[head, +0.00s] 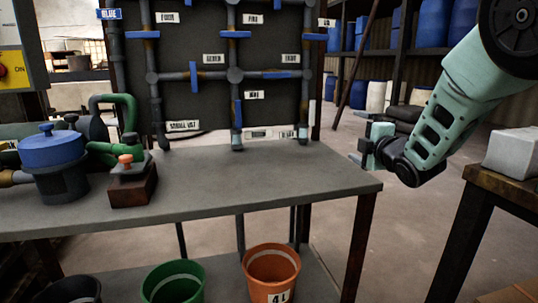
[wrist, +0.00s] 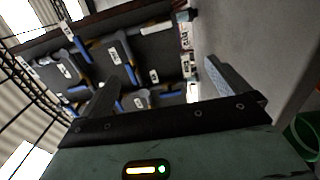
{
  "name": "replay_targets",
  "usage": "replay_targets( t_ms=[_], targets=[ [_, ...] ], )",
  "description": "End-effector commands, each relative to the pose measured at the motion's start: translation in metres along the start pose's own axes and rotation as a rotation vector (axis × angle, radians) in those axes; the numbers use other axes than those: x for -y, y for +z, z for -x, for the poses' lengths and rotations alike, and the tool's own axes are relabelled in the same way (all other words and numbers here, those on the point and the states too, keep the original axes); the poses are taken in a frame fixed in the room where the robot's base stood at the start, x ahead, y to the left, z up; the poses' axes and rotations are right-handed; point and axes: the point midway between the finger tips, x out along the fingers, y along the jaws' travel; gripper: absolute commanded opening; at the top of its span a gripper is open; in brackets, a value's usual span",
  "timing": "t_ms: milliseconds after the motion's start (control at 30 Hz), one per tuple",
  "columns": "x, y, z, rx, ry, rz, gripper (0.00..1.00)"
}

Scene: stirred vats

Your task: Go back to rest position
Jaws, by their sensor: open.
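My gripper (head: 366,152) is at the right of the head view, raised beside the right end of the grey table (head: 300,185). My teal arm reaches down to it from the upper right. In the wrist view my gripper (wrist: 165,86) shows two dark fingers spread apart, with nothing held between them. The pipe panel (head: 262,97) stands behind the table, with dark pipes, blue valve handles and white labels. It shows tilted beyond the fingers in the wrist view (wrist: 150,52).
On the table's left stand a blue-lidded vat (head: 52,165), a green pump with hose (head: 112,145) and a brown block with an orange knob (head: 132,190). A green bucket (head: 172,283) and an orange bucket (head: 271,272) sit below. A second table (head: 500,187) holds a pale box (head: 513,152).

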Motion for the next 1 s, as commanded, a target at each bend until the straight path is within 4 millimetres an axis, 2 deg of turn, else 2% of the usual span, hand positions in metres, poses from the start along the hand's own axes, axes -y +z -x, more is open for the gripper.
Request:
replay_targets(
  t_ms=[367,567,667,767,900,1000],
  targets=[
    [0.031,-0.028,0.023,0.053,-0.183,-0.267,1.0],
    [0.06,-0.064,0.055,0.105,-0.369,-0.492,1.0],
    [0.077,-0.091,0.085,0.147,-0.503,-0.629,1.0],
    [0.098,-0.129,0.132,0.213,-0.683,-0.775,1.0],
    [0.122,-0.175,0.218,0.357,-0.95,-0.923,1.0],
    [0.134,-0.195,0.276,0.473,-1.097,-0.967,1.0]
  ],
)
